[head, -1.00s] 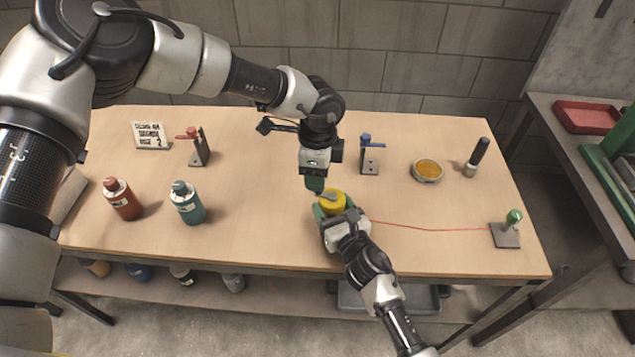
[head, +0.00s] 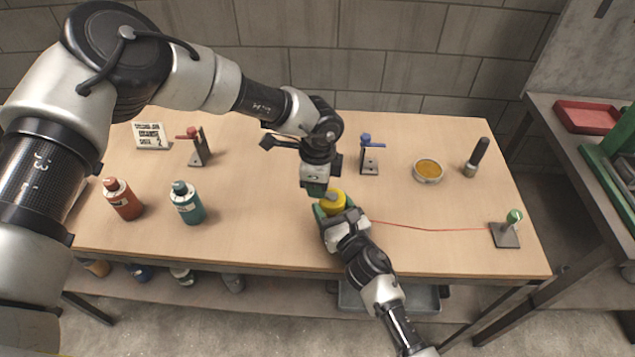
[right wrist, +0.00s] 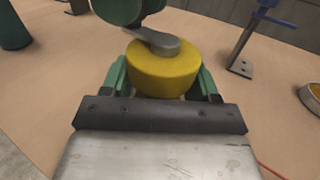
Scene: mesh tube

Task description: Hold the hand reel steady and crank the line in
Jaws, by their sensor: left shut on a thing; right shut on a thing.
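The hand reel is a yellow drum (head: 333,203) with a grey crank arm on top, near the front middle of the table. It also shows in the right wrist view (right wrist: 164,72), with the crank arm (right wrist: 157,41) reaching to the upper left. My right gripper (right wrist: 161,82) is shut on the reel, a green finger on each side. My left gripper (head: 317,192) is shut on the crank's handle above the drum; its fingers hide the handle. A thin red line (head: 430,229) runs right from the reel to a small stand with a green knob (head: 513,216).
Behind the reel stand a blue-topped bracket (head: 369,158), a dish of amber contents (head: 428,171) and a black-handled tool (head: 476,158). At left are a red-topped bracket (head: 197,148), a sign (head: 151,136), a red bottle (head: 122,198) and a teal bottle (head: 187,203).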

